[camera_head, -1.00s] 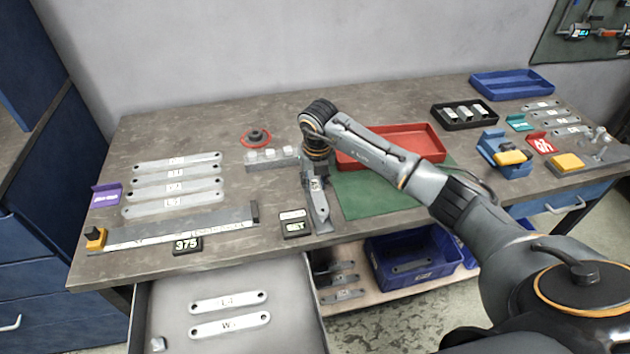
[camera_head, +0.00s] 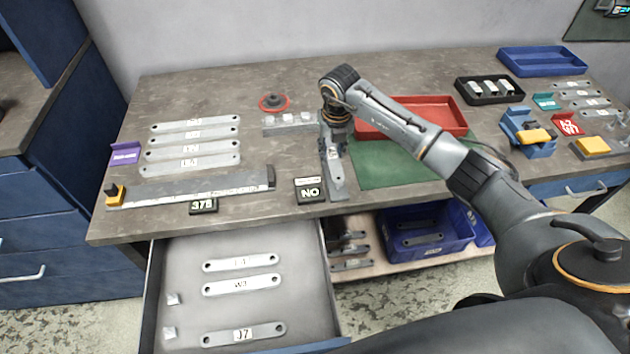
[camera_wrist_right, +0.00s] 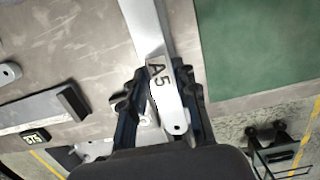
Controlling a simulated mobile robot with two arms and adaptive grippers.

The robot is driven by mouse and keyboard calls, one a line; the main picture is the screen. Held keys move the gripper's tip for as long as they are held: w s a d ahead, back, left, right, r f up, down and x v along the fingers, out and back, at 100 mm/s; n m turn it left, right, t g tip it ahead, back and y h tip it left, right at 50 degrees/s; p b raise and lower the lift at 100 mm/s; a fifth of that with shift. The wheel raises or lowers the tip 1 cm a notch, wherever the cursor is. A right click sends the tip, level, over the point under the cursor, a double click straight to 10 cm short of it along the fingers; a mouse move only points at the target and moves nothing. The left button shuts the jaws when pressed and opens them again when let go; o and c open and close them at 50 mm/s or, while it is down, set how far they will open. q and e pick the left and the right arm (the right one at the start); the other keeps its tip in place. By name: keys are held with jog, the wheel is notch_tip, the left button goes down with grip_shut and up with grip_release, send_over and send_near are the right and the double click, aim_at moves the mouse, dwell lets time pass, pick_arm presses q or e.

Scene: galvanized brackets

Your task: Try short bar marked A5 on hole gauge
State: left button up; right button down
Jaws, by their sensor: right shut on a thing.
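The short bar marked A5 (camera_wrist_right: 158,75) is a flat pale metal bar with a hole at its near end. My right gripper (camera_head: 335,140) is shut on it, and the fingers (camera_wrist_right: 160,105) lie on both sides of the bar in the right wrist view. In the head view the gripper points down over a narrow grey metal piece (camera_head: 337,187) at the bench's front edge, which seems to be the hole gauge. The small black display (camera_head: 310,191) beside it reads NO. Whether the bar's hole sits on a pin is hidden. My left gripper is not in view.
Several labelled bars (camera_head: 190,160) lie left on the bench, behind a long ruler gauge (camera_head: 195,188) with a 375 display (camera_head: 203,206). An open drawer (camera_head: 165,250) holds bars. A green mat (camera_head: 385,178) and red tray (camera_head: 455,110) are right of the gripper.

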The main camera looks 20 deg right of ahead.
dwell(0.7)
jog(key=shift+r+p, duration=1.35)
jog(key=shift+r, duration=0.65)
jog(key=shift+f, duration=0.1)
jog(key=shift+f+b, duration=1.4)
jog(key=shift+f, duration=0.15)
jog(key=shift+f+b, duration=0.3)
jog(key=shift+f, duration=0.1)
dwell(0.4)
jog(key=c, duration=0.9)
grip_release()
jog(key=shift+c, duration=0.2)
